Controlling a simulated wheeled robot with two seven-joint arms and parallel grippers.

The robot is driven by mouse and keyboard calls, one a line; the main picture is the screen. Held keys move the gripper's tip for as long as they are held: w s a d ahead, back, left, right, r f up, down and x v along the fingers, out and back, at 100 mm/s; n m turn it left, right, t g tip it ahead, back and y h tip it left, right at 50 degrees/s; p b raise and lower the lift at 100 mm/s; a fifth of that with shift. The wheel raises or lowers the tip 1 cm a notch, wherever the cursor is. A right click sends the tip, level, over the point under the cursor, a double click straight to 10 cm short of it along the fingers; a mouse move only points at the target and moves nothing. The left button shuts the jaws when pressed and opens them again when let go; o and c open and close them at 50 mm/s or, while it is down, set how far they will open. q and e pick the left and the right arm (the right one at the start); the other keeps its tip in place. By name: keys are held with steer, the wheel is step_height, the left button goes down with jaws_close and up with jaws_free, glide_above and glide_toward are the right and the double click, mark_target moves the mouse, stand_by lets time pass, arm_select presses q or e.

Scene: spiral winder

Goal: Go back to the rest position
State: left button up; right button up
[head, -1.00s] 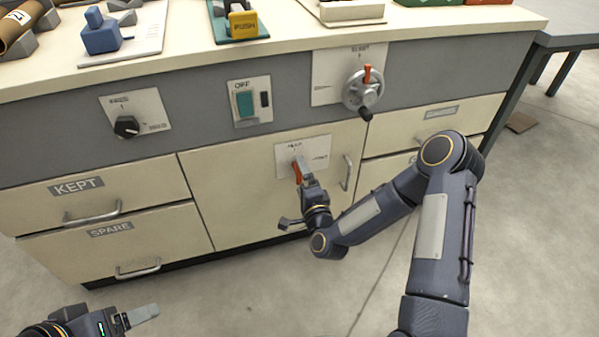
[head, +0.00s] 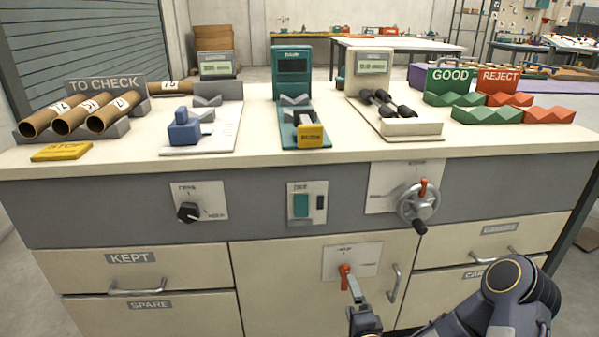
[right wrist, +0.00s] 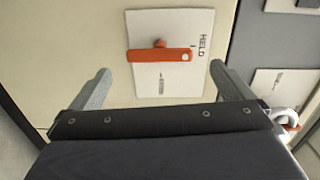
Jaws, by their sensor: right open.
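My right gripper (head: 355,291) is in front of the lower middle door of the bench, just below a red lever (head: 345,277) on a white plate (head: 364,262). In the right wrist view my right gripper (right wrist: 159,68) is open, with its two fingers spread and nothing between them. The red lever (right wrist: 160,55) and its plate, marked HELD (right wrist: 175,20), lie ahead of the fingers, and the lever appears apart from them. My left gripper is not in view.
The bench front carries a black knob (head: 188,212), a green switch (head: 301,205) and a handwheel (head: 418,203). A door handle (head: 394,283) sticks out right of the lever. Cardboard tubes (head: 100,113), gauges and GOOD (head: 450,82) and REJECT (head: 498,80) racks stand on top.

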steer(key=s+d+r+n+g+y, duration=0.1)
steer(key=s+d+r+n+g, duration=0.3)
steer(key=s+r+n+g, duration=0.45)
steer(key=s+r+n+g+y, duration=0.1)
steer(key=s+r+n+g, duration=0.15)
steer(key=s, duration=0.75)
steer(key=s+r+n+g+y, duration=0.1)
steer(key=s+r+n, duration=0.3)
steer(key=s, duration=0.7)
step_height(320, 180, up, 35)
steer(key=p, duration=3.5)
steer(key=shift+w+a+p, duration=0.3)
steer(key=shift+w, duration=0.05)
